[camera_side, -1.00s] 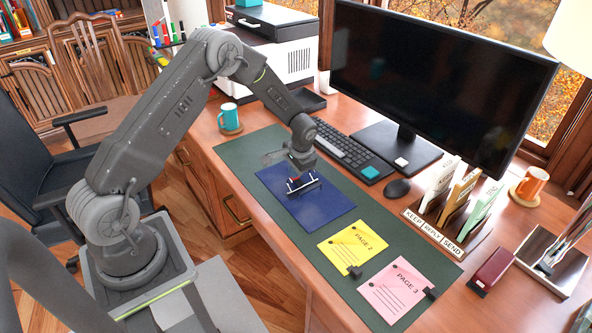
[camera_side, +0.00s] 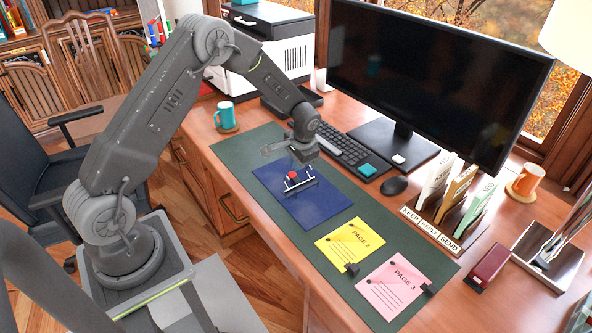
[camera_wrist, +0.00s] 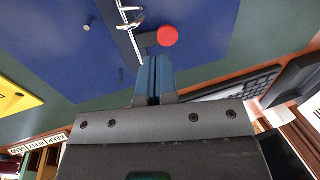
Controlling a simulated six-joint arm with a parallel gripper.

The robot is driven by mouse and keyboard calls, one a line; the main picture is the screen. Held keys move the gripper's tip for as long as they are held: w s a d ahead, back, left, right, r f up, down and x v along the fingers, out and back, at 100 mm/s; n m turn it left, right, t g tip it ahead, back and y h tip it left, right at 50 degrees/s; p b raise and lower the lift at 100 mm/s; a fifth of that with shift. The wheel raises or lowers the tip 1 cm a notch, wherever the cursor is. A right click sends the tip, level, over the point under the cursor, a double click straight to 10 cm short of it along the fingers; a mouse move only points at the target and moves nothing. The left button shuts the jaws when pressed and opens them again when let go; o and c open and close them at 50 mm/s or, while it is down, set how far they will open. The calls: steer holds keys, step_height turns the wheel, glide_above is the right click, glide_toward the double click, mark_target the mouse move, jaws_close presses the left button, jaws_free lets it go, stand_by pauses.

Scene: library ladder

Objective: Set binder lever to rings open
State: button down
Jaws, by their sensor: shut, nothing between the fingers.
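The blue binder (camera_side: 312,208) lies flat on the green desk mat, with a metal ring strip (camera_side: 299,185) near its upper part. The lever's red knob (camera_side: 292,174) stands at the strip; it also shows in the wrist view (camera_wrist: 168,36), right of a ring and just beyond my fingertips. My gripper (camera_side: 301,161) is above the binder's upper edge, close to the red knob. In the wrist view, my blue fingers (camera_wrist: 154,62) are together and empty, apart from the knob. Whether the rings are open is too small to tell for sure.
A yellow page (camera_side: 350,242) and a pink page (camera_side: 393,285) lie on the mat, each with a black clip. The keyboard (camera_side: 344,152), mouse (camera_side: 394,186) and monitor (camera_side: 425,80) stand behind. A labelled sorter (camera_side: 432,228) is at right.

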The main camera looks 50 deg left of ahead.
steer(key=v, duration=1)
steer(key=shift+r, duration=0.15)
